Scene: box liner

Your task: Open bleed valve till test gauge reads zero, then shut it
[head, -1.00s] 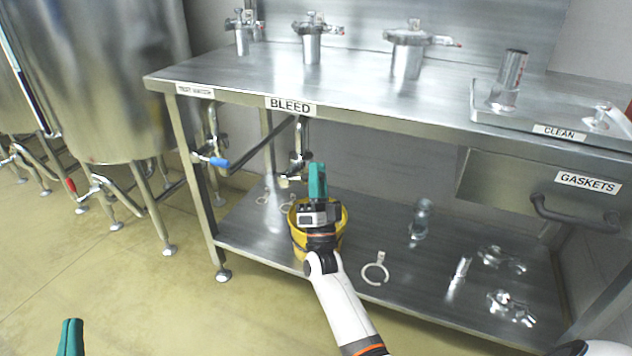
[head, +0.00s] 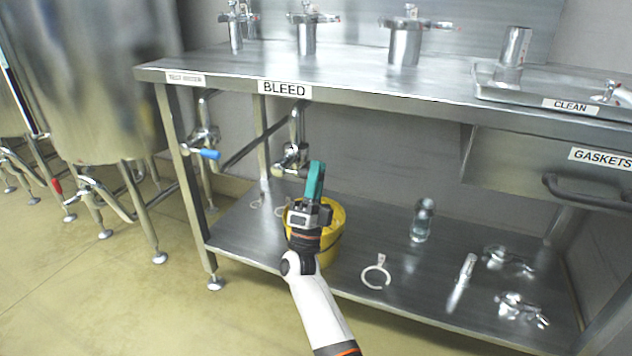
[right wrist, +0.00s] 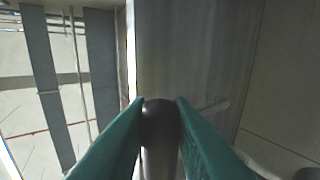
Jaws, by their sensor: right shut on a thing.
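The bleed valve (head: 291,157) is a steel valve on a pipe below the BLEED label (head: 285,89), under the bench. My right gripper (head: 315,170), with teal fingers, is beside this valve and above the yellow bucket. In the right wrist view the fingertips (right wrist: 160,108) are shut on a dark rounded handle (right wrist: 160,128), apparently the bleed valve's. The head view hides most of that handle behind the fingers, so its angle cannot be told. No test gauge face can be made out. My left gripper is out of view.
A yellow bucket (head: 331,240) stands on the lower shelf (head: 385,245), partly behind my right gripper. A blue-handled valve (head: 207,154) hangs to the left. The bench edge (head: 400,102) is overhead.

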